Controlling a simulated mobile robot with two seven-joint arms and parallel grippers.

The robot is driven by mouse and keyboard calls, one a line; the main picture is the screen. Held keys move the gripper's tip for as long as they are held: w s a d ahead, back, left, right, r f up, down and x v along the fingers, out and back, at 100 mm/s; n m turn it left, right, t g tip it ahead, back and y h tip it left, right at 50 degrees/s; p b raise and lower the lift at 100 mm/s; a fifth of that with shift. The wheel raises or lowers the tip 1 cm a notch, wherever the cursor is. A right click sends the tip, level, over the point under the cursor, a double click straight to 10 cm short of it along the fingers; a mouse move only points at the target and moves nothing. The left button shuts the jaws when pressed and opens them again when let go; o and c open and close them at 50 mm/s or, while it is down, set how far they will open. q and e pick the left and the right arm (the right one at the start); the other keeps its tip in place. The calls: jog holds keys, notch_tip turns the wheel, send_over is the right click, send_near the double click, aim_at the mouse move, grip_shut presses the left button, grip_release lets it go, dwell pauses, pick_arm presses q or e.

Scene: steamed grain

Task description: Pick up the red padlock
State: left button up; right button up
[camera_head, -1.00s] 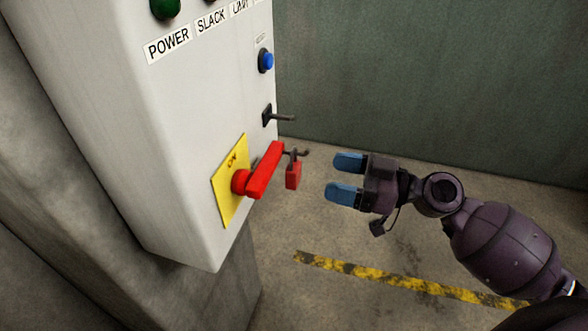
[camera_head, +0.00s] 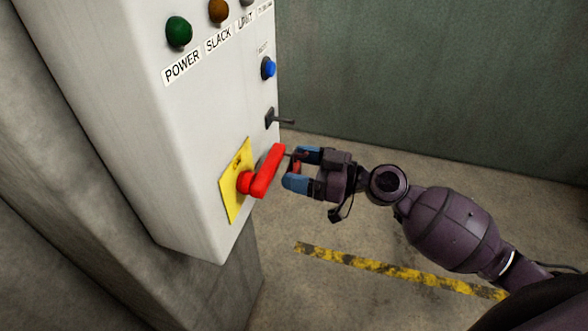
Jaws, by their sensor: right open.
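The red padlock (camera_head: 296,167) shows only as a small red patch between the blue fingertips of my right gripper; the fingers hide most of it. It was hanging on a dark hook at the cabinet's right side, beside the red switch handle. My right gripper (camera_head: 302,170) is open, pointing left, with one finger behind and one in front of the padlock. I cannot tell whether either finger touches it. The red handle (camera_head: 268,171) on its yellow plate (camera_head: 233,184) is just left of the fingertips. My left gripper is not in view.
The light grey control cabinet (camera_head: 190,130) fills the left, with a green lamp (camera_head: 178,32), a blue button (camera_head: 268,68) and a dark lever (camera_head: 282,120) sticking out above the gripper. A yellow-black floor stripe (camera_head: 390,268) lies below. The floor to the right is clear.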

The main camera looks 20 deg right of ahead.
jog(key=shift+c, duration=0.4)
jog(key=c, duration=1)
jog(key=shift+o, duration=0.2)
